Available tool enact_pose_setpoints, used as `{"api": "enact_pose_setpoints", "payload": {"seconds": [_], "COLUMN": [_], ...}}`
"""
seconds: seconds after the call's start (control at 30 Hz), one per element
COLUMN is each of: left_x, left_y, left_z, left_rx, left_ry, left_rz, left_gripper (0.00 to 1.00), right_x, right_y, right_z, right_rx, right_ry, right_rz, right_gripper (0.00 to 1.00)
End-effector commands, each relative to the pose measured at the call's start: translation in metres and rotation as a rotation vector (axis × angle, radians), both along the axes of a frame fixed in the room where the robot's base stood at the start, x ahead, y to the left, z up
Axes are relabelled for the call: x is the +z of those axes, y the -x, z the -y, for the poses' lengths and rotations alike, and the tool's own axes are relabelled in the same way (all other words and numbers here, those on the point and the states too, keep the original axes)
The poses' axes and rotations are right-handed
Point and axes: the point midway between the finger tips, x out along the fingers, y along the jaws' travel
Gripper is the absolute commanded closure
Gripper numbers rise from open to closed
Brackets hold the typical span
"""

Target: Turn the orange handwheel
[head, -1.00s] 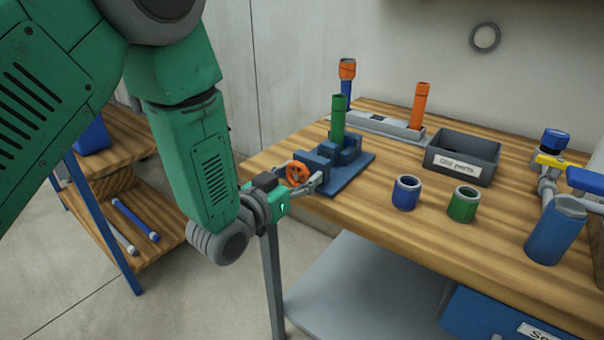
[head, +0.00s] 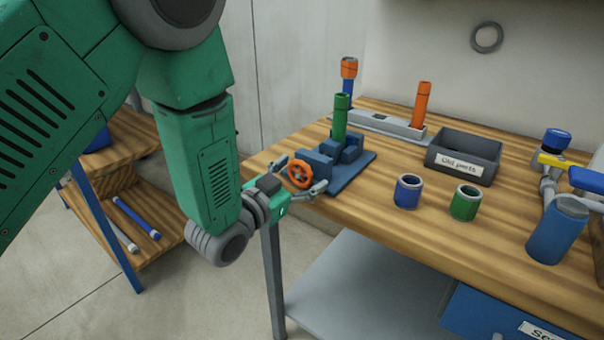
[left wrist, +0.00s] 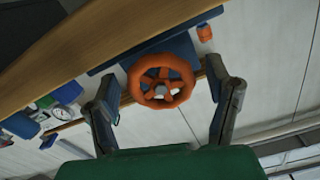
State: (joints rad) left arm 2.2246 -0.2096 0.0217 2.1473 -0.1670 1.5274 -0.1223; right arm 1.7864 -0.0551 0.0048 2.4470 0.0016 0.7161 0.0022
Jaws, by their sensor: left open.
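The orange handwheel (head: 301,174) is on the front of a blue vise (head: 340,166) at the table's left corner. It faces my left gripper (head: 298,177). The jaws are open, one finger to each side of the wheel, with nothing held. In the left wrist view the handwheel (left wrist: 160,82) shows whole, with its spokes and pale hub, between the two spread fingers (left wrist: 160,88). I see gaps between the rim and both fingers. A green tube (head: 340,117) stands upright in the vise. My right gripper is out of view.
A blue collar (head: 408,191) and a green collar (head: 465,202) stand right of the vise. Behind are a grey bin (head: 485,155) and a rack (head: 375,125) with two upright tubes. Pipework with a blue cup (head: 556,232) is at the right. A wooden shelf (head: 130,245) is at the left.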

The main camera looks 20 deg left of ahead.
Motion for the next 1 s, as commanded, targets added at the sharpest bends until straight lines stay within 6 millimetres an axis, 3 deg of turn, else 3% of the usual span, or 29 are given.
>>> {"api": "enact_pose_setpoints", "payload": {"seconds": [0.5, 0.7, 1.0], "left_x": [-0.002, -0.001, -0.001], "left_y": [0.091, 0.107, 0.108], "left_z": [-0.034, -0.039, -0.040], "left_rx": [0.003, 0.001, 0.000], "left_ry": [-0.001, -0.001, -0.001], "left_rz": [-0.007, -0.004, -0.002], "left_gripper": [0.27, 0.27, 0.27], "right_x": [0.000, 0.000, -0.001], "right_y": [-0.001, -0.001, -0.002], "right_z": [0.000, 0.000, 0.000], "right_rx": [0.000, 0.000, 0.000], "right_ry": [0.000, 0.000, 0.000], "right_rz": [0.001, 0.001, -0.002], "right_gripper": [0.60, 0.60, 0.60]}}
